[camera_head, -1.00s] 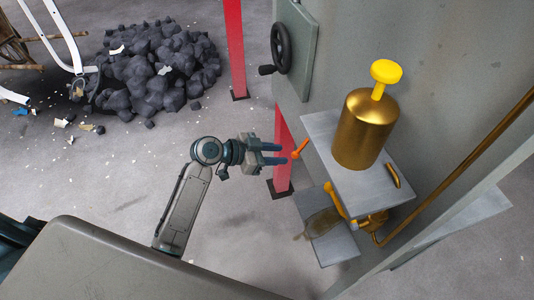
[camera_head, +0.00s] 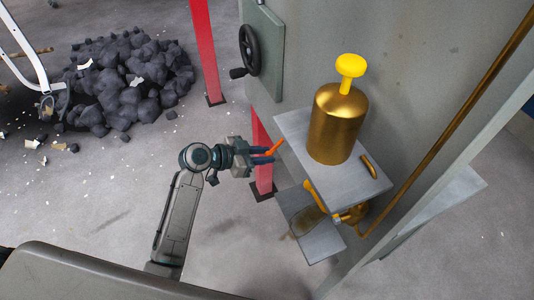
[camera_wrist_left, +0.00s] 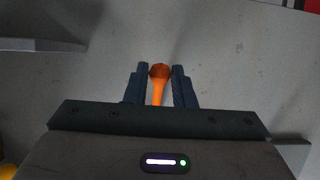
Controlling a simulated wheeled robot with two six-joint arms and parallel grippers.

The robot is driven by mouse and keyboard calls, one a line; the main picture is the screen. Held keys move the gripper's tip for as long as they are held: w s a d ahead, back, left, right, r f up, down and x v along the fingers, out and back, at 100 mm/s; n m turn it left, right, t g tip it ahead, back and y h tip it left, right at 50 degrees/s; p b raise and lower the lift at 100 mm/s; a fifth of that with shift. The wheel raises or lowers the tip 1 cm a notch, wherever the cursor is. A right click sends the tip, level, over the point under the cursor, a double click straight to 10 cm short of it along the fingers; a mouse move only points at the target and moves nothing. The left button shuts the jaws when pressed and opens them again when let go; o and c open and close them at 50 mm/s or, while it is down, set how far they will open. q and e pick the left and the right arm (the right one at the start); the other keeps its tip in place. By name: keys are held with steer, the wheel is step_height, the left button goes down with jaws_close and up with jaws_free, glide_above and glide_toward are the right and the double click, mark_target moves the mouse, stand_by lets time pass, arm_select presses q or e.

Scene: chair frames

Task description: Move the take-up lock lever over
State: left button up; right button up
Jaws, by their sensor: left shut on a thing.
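The orange lever (camera_head: 276,147) sticks out by the left edge of the upper grey shelf in the head view. My left gripper (camera_head: 264,155) is at the lever, with its fingers around it. In the left wrist view the lever (camera_wrist_left: 158,88) stands between the two dark fingers of my left gripper (camera_wrist_left: 159,85), its darker round end level with the fingertips. The gripper is shut on it. The lever's base is hidden. My right gripper is not in view.
A brass canister with a yellow knob (camera_head: 338,120) stands on the upper shelf (camera_head: 294,123). A lower shelf (camera_head: 322,243) and brass fittings sit below. A black handwheel (camera_head: 249,50), red posts (camera_head: 207,55) and a coal heap (camera_head: 125,80) lie beyond. Open floor lies left.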

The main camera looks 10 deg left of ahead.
arm_select(q)
steer(key=shift+s+a+r, duration=0.1)
steer(key=shift+a+r, duration=0.1)
steer(key=shift+r, duration=0.05)
steer(key=shift+r, duration=0.1)
steer(key=shift+s+a+r+p, duration=0.15)
steer(key=shift+a+r+p, duration=0.1)
steer(key=shift+r+p, duration=0.2)
steer(key=shift+s+a+r, duration=0.25)
steer(key=shift+a+r, duration=0.1)
steer(key=shift+r, duration=0.15)
steer(key=shift+p, duration=0.3)
